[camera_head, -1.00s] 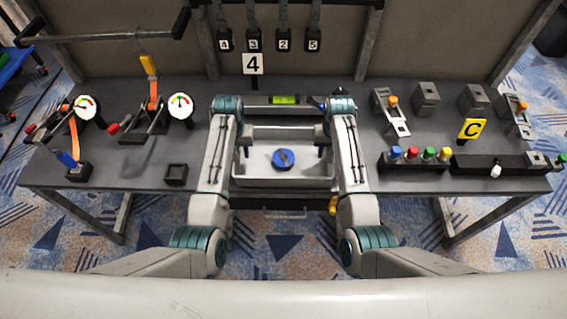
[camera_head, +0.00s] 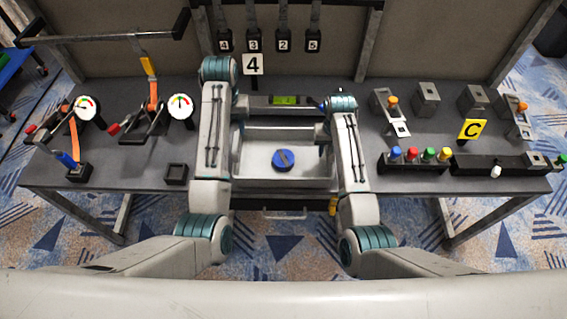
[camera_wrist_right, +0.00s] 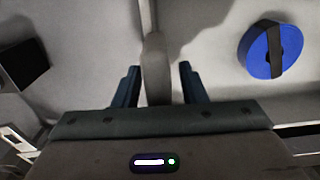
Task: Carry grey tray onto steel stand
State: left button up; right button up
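The grey tray (camera_head: 257,157) is on the table in front of me, with a round blue piece (camera_head: 283,160) with a dark bar inside it. In the right wrist view the same blue piece (camera_wrist_right: 268,52) lies at the upper right. My right gripper (camera_wrist_right: 158,80) has its two blue fingers apart, one on each side of a pale upright wall or handle (camera_wrist_right: 155,60), with a narrow gap at the right finger. My left gripper (camera_head: 238,100) is beyond the tray's far left corner, mostly hidden by its wrist. I cannot pick out the steel stand with certainty.
A dark unit with a green display (camera_head: 286,100) stands behind the tray. Gauges (camera_head: 180,105) and levers fill the table's left side. A sign 4 (camera_head: 253,64) stands at the back.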

notch_tip(320, 180, up, 11)
dwell(0.3)
pick_arm(q)
jog(key=shift+s+f, duration=0.1)
pick_arm(e)
jog(key=shift+s+f, duration=0.1)
dwell(0.3)
